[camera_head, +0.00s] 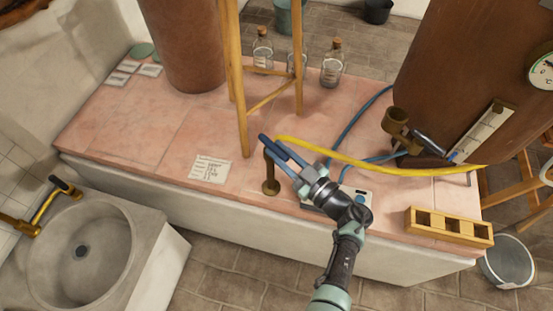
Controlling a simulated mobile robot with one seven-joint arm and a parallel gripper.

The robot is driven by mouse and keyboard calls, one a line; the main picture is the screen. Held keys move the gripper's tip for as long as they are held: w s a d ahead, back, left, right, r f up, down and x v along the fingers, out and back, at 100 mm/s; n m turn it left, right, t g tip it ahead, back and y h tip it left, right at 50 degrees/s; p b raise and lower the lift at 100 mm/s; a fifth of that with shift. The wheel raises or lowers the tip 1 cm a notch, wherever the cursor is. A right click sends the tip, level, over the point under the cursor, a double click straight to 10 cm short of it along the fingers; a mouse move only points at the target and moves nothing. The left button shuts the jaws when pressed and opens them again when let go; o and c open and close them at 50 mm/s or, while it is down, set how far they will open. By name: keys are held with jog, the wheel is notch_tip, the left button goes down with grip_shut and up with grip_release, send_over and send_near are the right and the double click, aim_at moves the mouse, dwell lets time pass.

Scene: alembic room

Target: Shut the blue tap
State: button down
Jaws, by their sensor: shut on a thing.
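A short dark brass standpipe (270,180) rises from the pink worktop near its front edge. My gripper (267,145) reaches in from the lower right, its two long blue-grey fingers at the top of this pipe. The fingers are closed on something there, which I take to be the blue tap. They hide most of it, so I cannot tell its handle's angle.
Wooden stool legs (240,100) stand just behind my fingers. A yellow hose (380,170) and a blue hose (365,110) run right towards a large brown vessel (440,65). Corked bottles (332,68) stand behind. A paper note (210,169) lies left, and a wooden rack (448,226) right.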

jog(key=n+g+y+b, duration=0.1)
jog(key=n+g+b, duration=0.1)
jog(key=b, duration=0.2)
jog(key=w+d+n+g+y+b, duration=0.1)
jog(key=n+g+y+b, duration=0.1)
jog(key=b, duration=0.3)
jog(key=n+g+y+b, duration=0.2)
jog(key=g+b, duration=0.1)
jog(key=b, duration=0.2)
jog(key=shift+w+d+f, duration=0.1)
jog(key=shift+w+d, duration=0.1)
jog(key=shift+w, duration=0.1)
jog(key=shift+r+n+g+y+b, duration=0.3)
jog(key=shift+g+b, duration=0.5)
jog(key=shift+b, duration=0.25)
jog(key=c, duration=0.8)
grip_release()
jog(key=shift+d, duration=0.1)
jog(key=shift+o, duration=0.2)
jog(key=shift+f, duration=0.1)
